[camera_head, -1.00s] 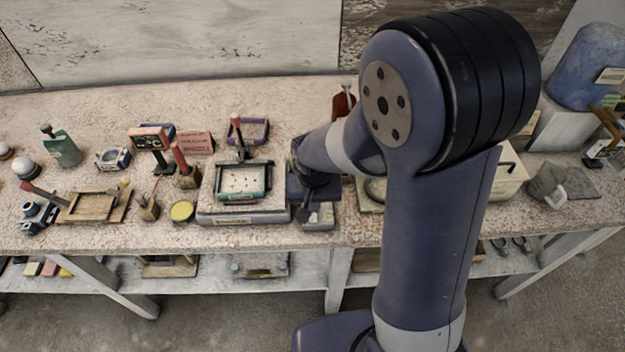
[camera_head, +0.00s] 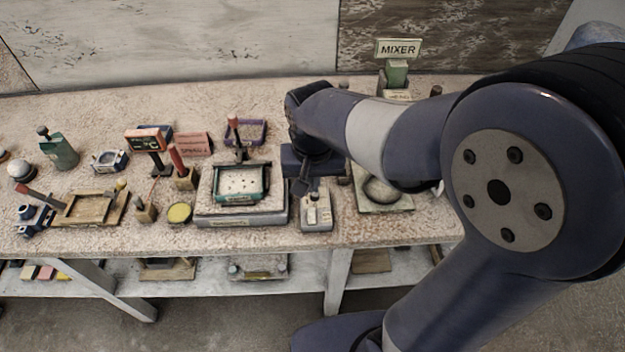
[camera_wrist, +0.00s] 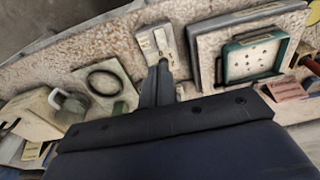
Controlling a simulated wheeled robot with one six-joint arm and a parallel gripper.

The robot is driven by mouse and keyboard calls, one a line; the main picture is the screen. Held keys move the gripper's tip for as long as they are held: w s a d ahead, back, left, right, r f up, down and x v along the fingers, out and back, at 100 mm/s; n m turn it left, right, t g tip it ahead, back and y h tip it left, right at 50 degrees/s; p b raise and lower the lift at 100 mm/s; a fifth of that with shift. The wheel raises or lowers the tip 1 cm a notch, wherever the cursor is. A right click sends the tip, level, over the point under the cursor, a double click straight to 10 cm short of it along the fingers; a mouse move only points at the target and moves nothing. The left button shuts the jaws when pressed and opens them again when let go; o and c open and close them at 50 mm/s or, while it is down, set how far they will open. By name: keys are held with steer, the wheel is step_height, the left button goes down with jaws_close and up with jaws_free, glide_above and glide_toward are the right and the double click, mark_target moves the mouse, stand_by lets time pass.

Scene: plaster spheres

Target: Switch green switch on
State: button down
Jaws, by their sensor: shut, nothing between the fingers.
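No switch that I can clearly make out as green shows in either view. My gripper (camera_head: 304,188) is shut and empty, pointing down beside a small pale panel (camera_head: 317,212) at the front of the bench. The wrist view shows the closed fingers (camera_wrist: 162,66) at the near end of that panel (camera_wrist: 157,42). The panel carries small raised parts, too small to tell their colour or position. I cannot tell whether the fingertips touch it.
A scale-like box with a green-rimmed tray (camera_head: 238,184) stands just left of my gripper. A plate with a dark ring (camera_head: 384,190) lies to the right, partly behind my arm. A MIXER sign (camera_head: 398,48) above a green block (camera_head: 396,73) stands at the back.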

mark_target(311, 211)
steer(key=shift+w+a+r+t+b, duration=0.1)
steer(key=shift+w+t+b, duration=0.1)
steer(key=shift+t+b, duration=0.25)
steer(key=p+x, duration=0.1)
steer(key=x, duration=1.3)
